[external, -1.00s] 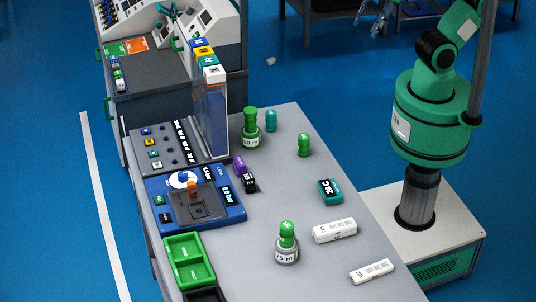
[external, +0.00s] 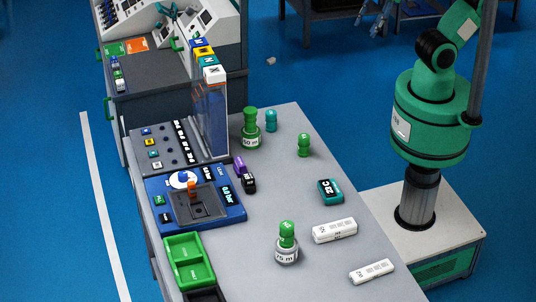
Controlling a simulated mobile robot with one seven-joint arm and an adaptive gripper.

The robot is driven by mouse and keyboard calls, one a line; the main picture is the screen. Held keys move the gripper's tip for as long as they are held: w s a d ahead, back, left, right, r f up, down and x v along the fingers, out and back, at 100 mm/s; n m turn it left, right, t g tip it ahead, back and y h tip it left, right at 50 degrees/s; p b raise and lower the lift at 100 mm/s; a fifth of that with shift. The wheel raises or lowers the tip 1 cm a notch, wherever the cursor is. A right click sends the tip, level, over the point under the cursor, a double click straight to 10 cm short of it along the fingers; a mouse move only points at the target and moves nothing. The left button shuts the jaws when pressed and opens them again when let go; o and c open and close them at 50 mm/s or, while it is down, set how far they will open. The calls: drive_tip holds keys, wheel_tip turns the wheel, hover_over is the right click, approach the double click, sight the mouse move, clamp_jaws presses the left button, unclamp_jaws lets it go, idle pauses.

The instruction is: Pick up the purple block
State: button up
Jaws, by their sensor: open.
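The small purple block (external: 239,165) lies on the grey table just right of the blue device's upper right corner. A black block (external: 249,184) with white marking sits directly in front of it and covers part of it; I cannot tell whether the two touch. My gripper (external: 370,21) shows at the top edge, to the right of centre. Its fingers point down and to the left, apart and empty, far from the purple block. The upper part of my arm is cut off by the frame.
The blue device (external: 230,217) and a tall clear panel (external: 211,125) stand close to the purple block. A green-topped weight (external: 250,130) stands behind it. A teal block (external: 329,191) and white bars (external: 334,230) lie to the right. The middle of the table is clear.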

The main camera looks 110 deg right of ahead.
drive_tip(key=w+n+g+b, duration=0.1)
drive_tip(key=w+n, duration=0.4)
drive_tip(key=w, duration=0.8)
drive_tip(key=n+g+b, duration=0.3)
drive_tip(key=n+g, duration=0.2)
drive_tip(key=n, duration=0.8)
hover_over(239, 161)
wheel_tip(239, 161, down, 31)
drive_tip(key=shift+f, duration=0.1)
drive_tip(key=shift+f, duration=0.1)
drive_tip(key=shift+f+b, duration=1.05)
drive_tip(key=shift+f, duration=3.15)
